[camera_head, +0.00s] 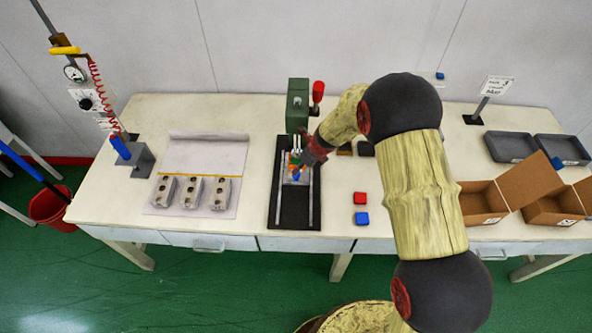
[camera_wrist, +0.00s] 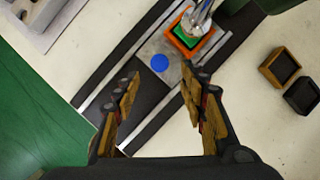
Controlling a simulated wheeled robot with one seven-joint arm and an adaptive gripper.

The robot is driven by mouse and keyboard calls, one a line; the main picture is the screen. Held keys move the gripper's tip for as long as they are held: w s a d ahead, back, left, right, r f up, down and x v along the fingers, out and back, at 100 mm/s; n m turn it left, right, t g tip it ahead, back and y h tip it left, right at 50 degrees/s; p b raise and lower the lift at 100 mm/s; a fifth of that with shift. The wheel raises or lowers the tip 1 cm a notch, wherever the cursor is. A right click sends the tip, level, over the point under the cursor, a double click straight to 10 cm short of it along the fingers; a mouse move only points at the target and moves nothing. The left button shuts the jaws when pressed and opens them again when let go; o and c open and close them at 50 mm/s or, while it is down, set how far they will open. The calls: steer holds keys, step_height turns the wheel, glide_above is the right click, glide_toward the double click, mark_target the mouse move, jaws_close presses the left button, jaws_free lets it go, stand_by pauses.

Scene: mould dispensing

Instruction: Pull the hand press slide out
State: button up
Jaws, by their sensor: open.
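The hand press (camera_head: 297,105) has a green column, a red-knobbed lever (camera_head: 318,92) and a black base (camera_head: 287,213) with two light rails. Its grey slide plate (camera_wrist: 152,47) lies between the rails and carries a round blue knob (camera_wrist: 160,62). An orange square mould with a green centre (camera_wrist: 192,32) sits on the plate, under the metal press ram (camera_wrist: 203,8). My gripper (camera_wrist: 160,80) is open and empty. In the wrist view its fingers stand on either side of and just short of the blue knob; contact cannot be seen. In the head view my gripper (camera_head: 300,167) partly hides the slide.
Left of the press, a mat (camera_head: 160,210) holds three metal blocks (camera_head: 191,193). Open cardboard boxes (camera_head: 482,201) and dark trays (camera_head: 510,147) stand farther right. The table's front edge is near the press base.

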steer(key=b+x, duration=0.1)
steer(key=x, duration=0.7)
steer(key=shift+b, duration=0.35)
steer(key=shift+s, duration=0.1)
steer(key=shift+c, duration=1.4)
steer(key=c, duration=0.8)
jaws_close()
